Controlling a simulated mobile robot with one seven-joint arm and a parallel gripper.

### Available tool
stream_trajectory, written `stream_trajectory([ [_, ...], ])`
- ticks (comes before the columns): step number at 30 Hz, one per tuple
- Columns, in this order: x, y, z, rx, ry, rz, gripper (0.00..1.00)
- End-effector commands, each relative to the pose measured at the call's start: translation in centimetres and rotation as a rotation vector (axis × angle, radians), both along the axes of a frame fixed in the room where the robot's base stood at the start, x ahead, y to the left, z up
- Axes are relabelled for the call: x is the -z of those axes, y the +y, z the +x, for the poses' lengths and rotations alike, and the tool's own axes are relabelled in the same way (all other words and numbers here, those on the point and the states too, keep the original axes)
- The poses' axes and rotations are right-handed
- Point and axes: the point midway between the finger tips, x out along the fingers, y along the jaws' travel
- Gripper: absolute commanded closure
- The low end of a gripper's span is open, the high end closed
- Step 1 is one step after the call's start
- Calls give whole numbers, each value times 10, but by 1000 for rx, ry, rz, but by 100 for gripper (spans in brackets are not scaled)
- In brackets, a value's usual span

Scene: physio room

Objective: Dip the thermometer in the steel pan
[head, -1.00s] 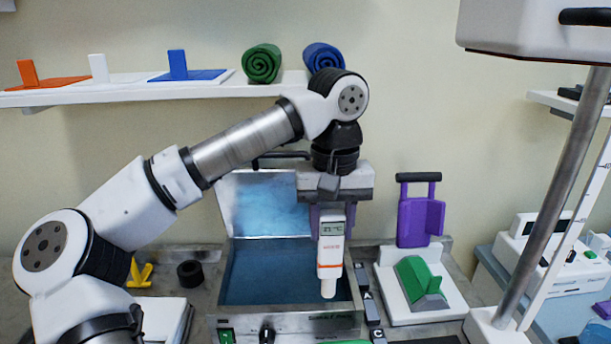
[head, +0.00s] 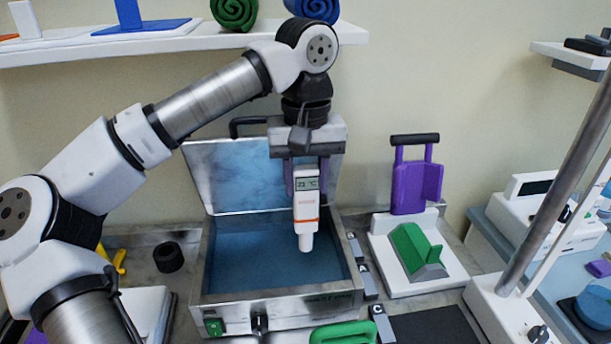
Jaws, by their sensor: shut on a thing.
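The thermometer (head: 306,212) is white with an orange band and a small display that seems to read 21 °C. My gripper (head: 306,178) is shut on its upper part and holds it upright, tip down. The steel pan (head: 208,262) is a rectangular steel bath with blue liquid inside and its lid (head: 235,178) raised at the back. The thermometer's tip shows in front of the blue liquid, over the right half of the pan. I cannot tell whether the tip touches the liquid.
Right of the pan stand a white base with a green wedge (head: 412,248) and a purple holder with a black handle (head: 415,180). A black ring (head: 168,257) lies left of the pan. A green handle (head: 343,333) is in front. A grey pole (head: 560,180) rises at right.

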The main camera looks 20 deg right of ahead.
Motion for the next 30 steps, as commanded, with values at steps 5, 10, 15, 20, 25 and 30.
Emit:
stream_trajectory([
  [5,19,0,0,0,0,0,100],
  [10,32,0,0,0,0,0,100],
  [15,45,0,0,0,0,0,100],
  [20,58,0,0,0,0,-1,100],
  [25,71,0,0,0,0,-1,100],
  [30,85,0,0,0,0,-1,100],
])
